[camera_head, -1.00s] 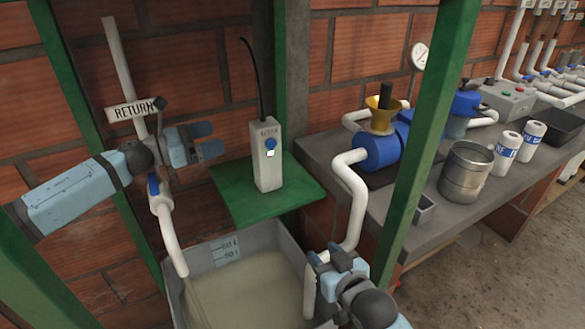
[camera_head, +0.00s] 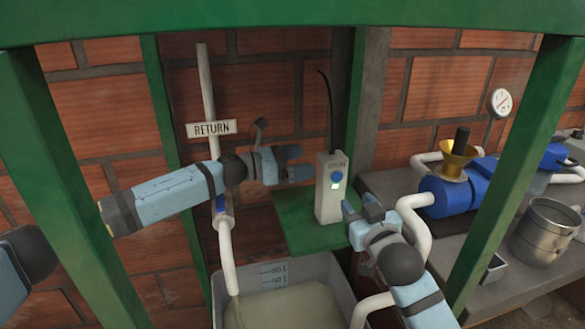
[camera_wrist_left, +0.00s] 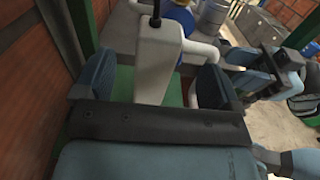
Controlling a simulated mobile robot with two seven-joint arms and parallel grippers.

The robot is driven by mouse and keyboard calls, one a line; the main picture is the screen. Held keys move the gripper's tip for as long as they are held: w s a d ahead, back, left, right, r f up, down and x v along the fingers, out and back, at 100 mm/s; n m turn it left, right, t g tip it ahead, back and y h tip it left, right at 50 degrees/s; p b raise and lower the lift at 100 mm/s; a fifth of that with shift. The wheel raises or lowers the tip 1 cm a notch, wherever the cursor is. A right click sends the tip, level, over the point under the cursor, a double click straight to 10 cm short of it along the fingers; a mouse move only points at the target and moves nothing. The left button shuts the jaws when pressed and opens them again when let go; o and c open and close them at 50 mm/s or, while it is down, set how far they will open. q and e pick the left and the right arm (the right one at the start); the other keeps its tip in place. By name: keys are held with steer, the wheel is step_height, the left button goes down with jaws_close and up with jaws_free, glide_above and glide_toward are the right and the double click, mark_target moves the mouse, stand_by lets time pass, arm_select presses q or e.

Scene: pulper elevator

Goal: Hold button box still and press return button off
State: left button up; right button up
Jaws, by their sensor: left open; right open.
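The grey button box (camera_head: 330,187) stands upright on a green shelf (camera_head: 296,232), with a blue round button (camera_head: 337,176) and a small lit square below it on its front. My left gripper (camera_head: 298,163) is open just left of the box. In the left wrist view the box (camera_wrist_left: 158,62) shows ahead, between the open fingers of my left gripper (camera_wrist_left: 152,84); I cannot tell whether they touch it. My right gripper (camera_head: 360,205) is open in front and to the right of the box, near its lower part. It also shows in the left wrist view at the right.
A grey tank (camera_head: 335,272) with liquid sits below the shelf. A white return pipe (camera_head: 226,252) runs down into it, beside a RETURN sign (camera_head: 211,128). Green posts (camera_head: 500,185) frame the space. A blue pump (camera_head: 452,196) and steel pot (camera_head: 545,232) stand on the right bench.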

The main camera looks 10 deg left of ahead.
mark_target(345, 155)
arm_select(q)
steer(key=x, duration=0.8)
steer(key=shift+w+d, duration=0.1)
steer(key=shift+d, duration=0.15)
steer(key=c, duration=1.2)
arm_select(e)
jaws_close()
stand_by(0.5)
